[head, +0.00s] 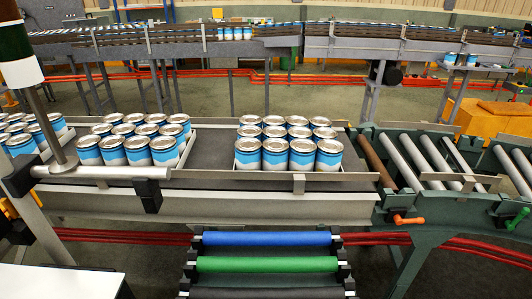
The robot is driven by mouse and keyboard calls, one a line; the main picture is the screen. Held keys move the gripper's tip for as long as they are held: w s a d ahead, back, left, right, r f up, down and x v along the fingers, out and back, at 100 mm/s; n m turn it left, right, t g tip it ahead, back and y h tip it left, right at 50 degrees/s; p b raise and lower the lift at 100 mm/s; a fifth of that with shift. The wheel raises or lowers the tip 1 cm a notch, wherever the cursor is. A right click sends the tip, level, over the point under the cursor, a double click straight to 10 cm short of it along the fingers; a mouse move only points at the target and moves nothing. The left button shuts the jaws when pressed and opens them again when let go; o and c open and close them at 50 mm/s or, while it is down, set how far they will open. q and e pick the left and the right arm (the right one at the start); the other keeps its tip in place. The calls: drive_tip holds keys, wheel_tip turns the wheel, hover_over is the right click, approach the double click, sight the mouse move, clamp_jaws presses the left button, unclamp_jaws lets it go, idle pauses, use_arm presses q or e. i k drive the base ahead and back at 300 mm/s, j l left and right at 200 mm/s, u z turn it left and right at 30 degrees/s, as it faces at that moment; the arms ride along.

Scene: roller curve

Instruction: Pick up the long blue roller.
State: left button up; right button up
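The long blue roller (266,239) lies level across the top of a rack at the bottom centre of the head view. Its ends meet the rack's black side holders (339,257). A green roller (266,264) lies parallel just below it in the picture, and a dark roller (266,293) lies below that, partly cut off by the frame edge. Neither of my grippers shows in this view.
Behind the rack runs a conveyor (220,208) with trays of blue and white cans (288,147). To the right is a roller curve (450,190) with a brown roller (376,160) and orange handles (408,220). A white surface (60,282) is at the lower left.

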sight(208, 238)
drive_tip(key=k, duration=0.2)
drive_tip(key=k+l+u, duration=0.2)
drive_tip(key=i+l+u, duration=0.15)
drive_tip(key=l+u, duration=0.15)
drive_tip(key=l, duration=0.15)
drive_tip(key=i+l+u, duration=0.15)
drive_tip(key=l+u, duration=0.15)
drive_tip(key=l, duration=0.2)
drive_tip(key=l+u, duration=0.35)
drive_tip(key=l, duration=0.15)
drive_tip(key=i, duration=0.05)
